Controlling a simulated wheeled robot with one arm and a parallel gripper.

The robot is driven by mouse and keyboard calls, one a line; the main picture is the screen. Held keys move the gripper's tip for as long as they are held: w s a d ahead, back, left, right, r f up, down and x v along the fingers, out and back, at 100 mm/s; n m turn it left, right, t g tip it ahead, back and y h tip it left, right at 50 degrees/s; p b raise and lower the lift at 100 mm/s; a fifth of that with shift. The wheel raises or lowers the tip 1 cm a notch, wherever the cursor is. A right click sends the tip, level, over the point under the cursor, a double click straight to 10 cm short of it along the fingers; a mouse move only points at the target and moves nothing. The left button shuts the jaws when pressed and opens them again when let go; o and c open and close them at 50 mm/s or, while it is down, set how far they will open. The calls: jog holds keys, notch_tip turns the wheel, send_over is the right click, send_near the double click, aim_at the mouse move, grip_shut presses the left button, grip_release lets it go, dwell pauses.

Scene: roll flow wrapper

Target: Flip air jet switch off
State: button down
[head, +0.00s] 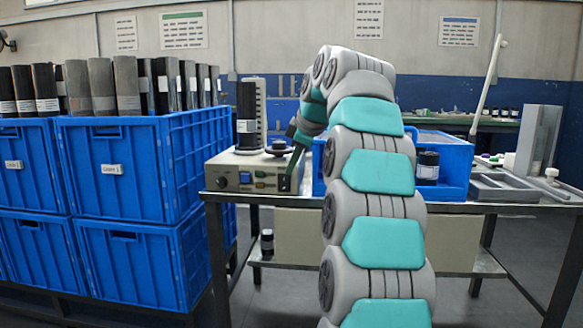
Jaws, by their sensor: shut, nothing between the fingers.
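The beige control box (215,164) stands on the left end of the metal table. My gripper (289,178) is shut and empty, pointing down at the right end of the box's front. It covers part of that corner. I cannot tell whether its tips touch the panel.
A dark bottle (247,113) stands on the box beside a black round knob (278,146). Stacked blue crates (120,185) with dark cylinders are close on the left. A blue bin (452,172) holding a black jar (428,165) and a grey tray (500,186) lie to the right.

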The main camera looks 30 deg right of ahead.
aim_at(285, 182)
jog(key=x, duration=0.9)
jog(key=shift+w+d+r+b, duration=0.15)
jog(key=shift+w+d+b, duration=0.1)
jog(key=shift+d+b, duration=0.15)
jog(key=shift+w+d, duration=0.35)
jog(key=shift+w, duration=0.25)
jog(key=shift+w+d, duration=0.35)
jog(key=shift+w, duration=0.2)
jog(key=shift+f, duration=0.2)
jog(key=shift+w+d+f+b, duration=0.15)
jog(key=shift+f+b, duration=0.1)
jog(key=shift+b, duration=0.45)
jog(key=shift+r+p, duration=0.3)
jog(key=shift+p, duration=0.05)
jog(key=shift+r, duration=0.1)
